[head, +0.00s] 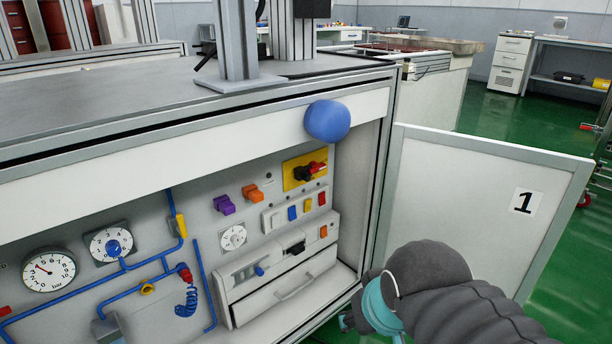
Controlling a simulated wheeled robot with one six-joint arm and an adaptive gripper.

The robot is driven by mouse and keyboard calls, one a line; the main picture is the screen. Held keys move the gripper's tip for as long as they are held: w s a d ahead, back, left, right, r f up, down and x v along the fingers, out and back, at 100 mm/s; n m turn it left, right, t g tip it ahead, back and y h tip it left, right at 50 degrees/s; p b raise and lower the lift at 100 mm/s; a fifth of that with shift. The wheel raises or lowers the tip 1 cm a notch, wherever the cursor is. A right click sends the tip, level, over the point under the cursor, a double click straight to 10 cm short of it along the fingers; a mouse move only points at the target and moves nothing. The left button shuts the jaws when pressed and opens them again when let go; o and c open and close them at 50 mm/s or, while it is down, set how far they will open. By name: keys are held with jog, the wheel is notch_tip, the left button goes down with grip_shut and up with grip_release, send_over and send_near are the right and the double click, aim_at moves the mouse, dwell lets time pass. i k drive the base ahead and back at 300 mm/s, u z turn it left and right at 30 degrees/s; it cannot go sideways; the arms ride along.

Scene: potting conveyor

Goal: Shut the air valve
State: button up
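The air panel is inside the open cabinet under the bench. A yellow lever (180,225) sits on the vertical blue air pipe (171,202) and lies roughly along it; it looks like the air valve's handle. A smaller yellow part (147,289) sits on a lower blue pipe branch. A round pressure gauge (48,270) marked in bar is at the left, beside a blue-knobbed dial (112,242). My gripper (346,321) is at the lower middle, right of the panel and apart from the lever. It is mostly hidden by my arm, so its fingers cannot be made out.
The cabinet door (480,205), labelled 1, stands open at right. A blue rounded object (327,121) is at the cabinet's upper edge. Green floor shows at right.

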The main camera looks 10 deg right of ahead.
aim_at(181, 228)
jog(key=z, duration=0.55)
jog(key=k, duration=1.25)
jog(key=u, duration=0.4)
